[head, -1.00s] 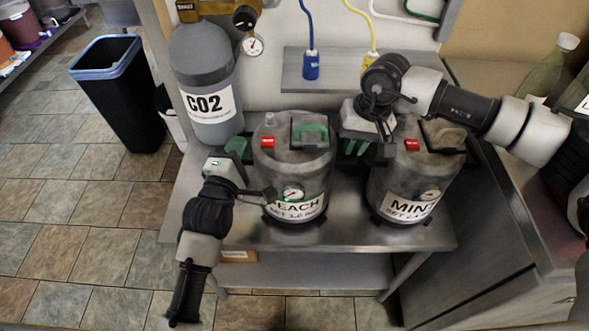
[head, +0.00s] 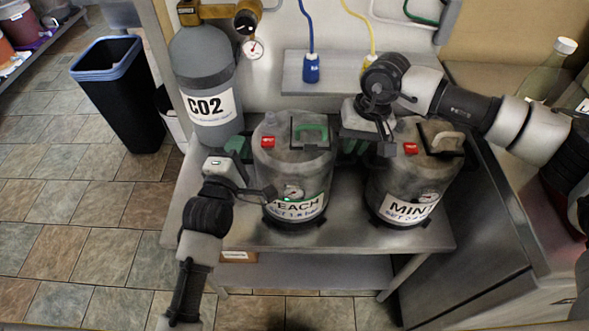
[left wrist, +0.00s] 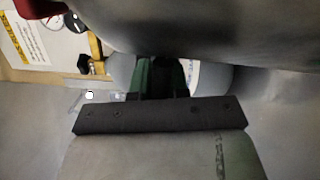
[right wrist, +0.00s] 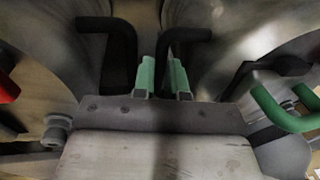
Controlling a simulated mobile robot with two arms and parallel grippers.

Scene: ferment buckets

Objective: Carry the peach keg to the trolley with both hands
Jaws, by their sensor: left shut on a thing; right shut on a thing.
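The peach keg (head: 291,160) is a grey metal cylinder with a green lid handle and a PEACH label. It stands upright on the steel bench; I cannot tell whether its base is lifted. My left gripper (head: 239,149) is at its left side, shut on the keg's side; in the left wrist view its green fingers (left wrist: 162,78) are under the dark keg body, which hides the contact. My right gripper (head: 354,146) is between the two kegs, shut on the peach keg's black right side handle (right wrist: 187,36). I cannot identify a trolley in view.
The mint keg (head: 408,180) stands close to the right. A CO2 cylinder (head: 206,75) stands behind left. The steel bench (head: 240,234) has a lower shelf. A black bin (head: 122,95) stands on the floor at left. The tiled floor (head: 75,220) is clear.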

